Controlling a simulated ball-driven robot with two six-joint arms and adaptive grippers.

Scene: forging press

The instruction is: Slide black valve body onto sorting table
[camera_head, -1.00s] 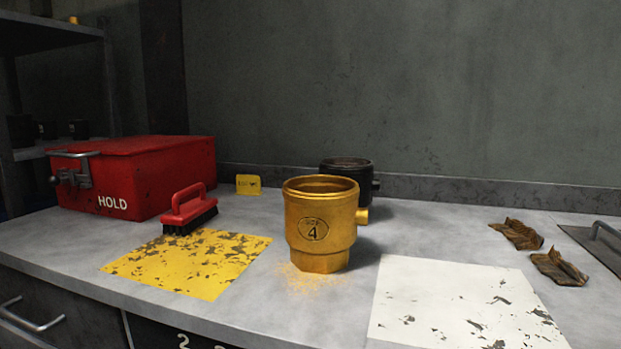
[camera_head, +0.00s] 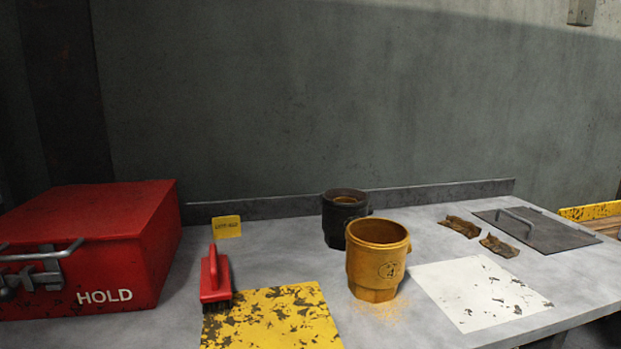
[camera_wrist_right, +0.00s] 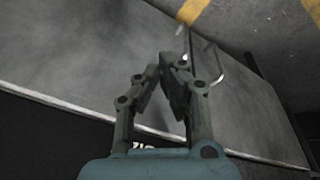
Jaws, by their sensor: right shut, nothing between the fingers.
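The black valve body (camera_head: 337,219) stands upright on the grey table (camera_head: 262,262) near its back edge, in the head view. The yellow valve body (camera_head: 376,268), marked 4, stands in front of it and to its right, and hides a little of its lower right side. My right gripper (camera_wrist_right: 168,66) shows only in the right wrist view. It is shut and empty, in front of a grey metal surface and apart from both valve bodies. My left gripper is in no view.
A red HOLD box (camera_head: 122,250) stands at the left. A red brush (camera_head: 214,277) rests by the yellow patch (camera_head: 275,322). The white patch (camera_head: 478,290), crumpled brown rags (camera_head: 497,246) and a handled plate (camera_head: 535,232) lie to the right. A yellow tag (camera_head: 227,227) stands behind.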

